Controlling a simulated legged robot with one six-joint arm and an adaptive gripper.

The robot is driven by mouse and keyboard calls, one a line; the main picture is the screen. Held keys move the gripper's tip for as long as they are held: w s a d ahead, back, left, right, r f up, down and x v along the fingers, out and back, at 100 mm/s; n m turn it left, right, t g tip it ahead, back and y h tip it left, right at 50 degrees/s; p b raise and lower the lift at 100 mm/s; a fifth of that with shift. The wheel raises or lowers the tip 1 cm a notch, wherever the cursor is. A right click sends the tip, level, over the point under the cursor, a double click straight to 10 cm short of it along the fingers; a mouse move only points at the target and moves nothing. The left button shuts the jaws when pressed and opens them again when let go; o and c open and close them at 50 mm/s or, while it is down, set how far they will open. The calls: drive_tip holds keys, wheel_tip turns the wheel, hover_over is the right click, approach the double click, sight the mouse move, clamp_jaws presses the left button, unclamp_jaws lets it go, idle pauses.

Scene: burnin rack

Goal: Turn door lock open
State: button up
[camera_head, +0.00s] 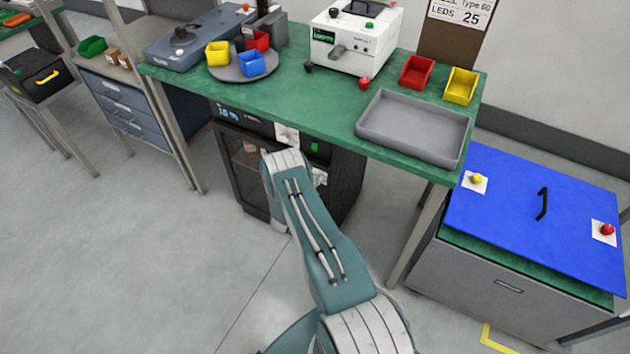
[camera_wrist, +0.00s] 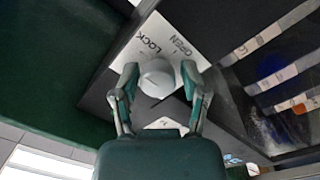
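The door lock is a round pale knob (camera_wrist: 157,79) on a white plate (camera_wrist: 185,22) printed LOCK and OPEN, in the wrist view. The knob's pointing direction is hard to make out. My gripper (camera_wrist: 160,76) has one finger on each side of the knob, with the fingertips spread and a slim gap seeming to remain, clearest on the right. The knob belongs to a dark cabinet (camera_head: 246,172) with a glass door, under the green bench in the head view. There my arm hides the gripper and the knob.
The green bench top (camera_head: 300,98) overhangs the cabinet. It bears a grey tray (camera_head: 412,128), a white tester (camera_head: 352,42) and small coloured bins. A bench leg (camera_head: 418,235) and a blue-lidded chest (camera_head: 535,205) stand to the right. The floor at left is clear.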

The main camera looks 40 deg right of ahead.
clamp_jaws()
drive_tip(key=shift+m, duration=0.3)
drive_tip(key=m, duration=0.2)
drive_tip(key=shift+a+m, duration=0.1)
drive_tip(key=shift+m, duration=0.3)
drive_tip(key=m, duration=0.3)
drive_tip(key=shift+w+m+t+y, duration=0.1)
drive_tip(key=shift+m+t+y, duration=0.2)
drive_tip(key=shift+m, duration=0.1)
drive_tip(key=m, duration=0.9)
drive_tip(key=shift+m, duration=0.4)
drive_tip(key=o, duration=0.7)
unclamp_jaws()
